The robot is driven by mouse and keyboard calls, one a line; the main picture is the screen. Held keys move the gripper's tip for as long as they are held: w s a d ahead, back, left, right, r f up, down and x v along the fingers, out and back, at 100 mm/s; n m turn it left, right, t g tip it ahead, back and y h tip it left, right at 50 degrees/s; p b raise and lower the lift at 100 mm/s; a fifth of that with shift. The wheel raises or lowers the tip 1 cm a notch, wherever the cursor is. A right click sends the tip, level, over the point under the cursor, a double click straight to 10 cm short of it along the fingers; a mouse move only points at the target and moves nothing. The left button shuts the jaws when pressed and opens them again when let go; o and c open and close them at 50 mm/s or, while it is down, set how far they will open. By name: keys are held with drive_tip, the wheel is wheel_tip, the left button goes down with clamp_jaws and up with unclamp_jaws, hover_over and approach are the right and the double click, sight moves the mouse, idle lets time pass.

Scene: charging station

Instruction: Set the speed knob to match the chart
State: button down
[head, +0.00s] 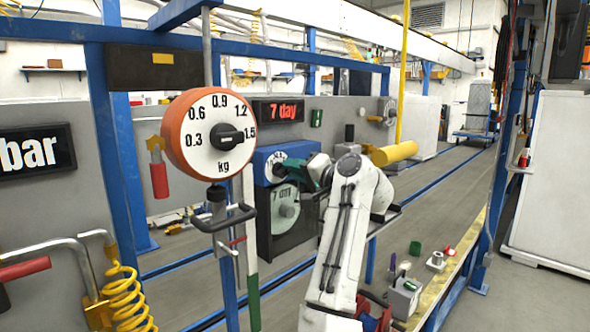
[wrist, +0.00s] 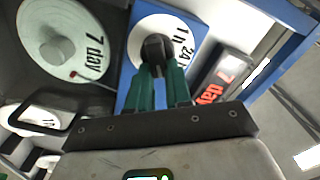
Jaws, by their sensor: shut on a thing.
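The speed knob (wrist: 157,46) is black and sits on a white dial (wrist: 142,30) on a blue box (head: 262,163). In the wrist view the dial shows "1 h" and "24" at its right; other marks are hidden or cut off. My gripper (wrist: 158,72) has green fingers closed around the knob. In the head view my gripper (head: 309,173) reaches the dial from the right and hides part of it. The chart (head: 285,207) is a pale green disc marked "7 day" below the box; it also shows in the wrist view (wrist: 75,65). Which mark the knob points at is unclear.
A red-lettered display (head: 278,111) reads "7 day" above the box. An orange kg gauge (head: 210,134) with a black knob stands at the left, near a dark handle (head: 222,218). A yellow cylinder (head: 394,153) lies right of my gripper. Small parts lie on the bench at lower right.

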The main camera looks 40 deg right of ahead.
drive_tip(key=c, duration=1)
unclamp_jaws()
drive_tip(key=shift+c, duration=0.2)
drive_tip(key=s+b, duration=0.3)
drive_tip(key=s, duration=0.7)
drive_tip(key=shift+s+d, duration=0.25)
drive_tip(key=shift+s, duration=0.15)
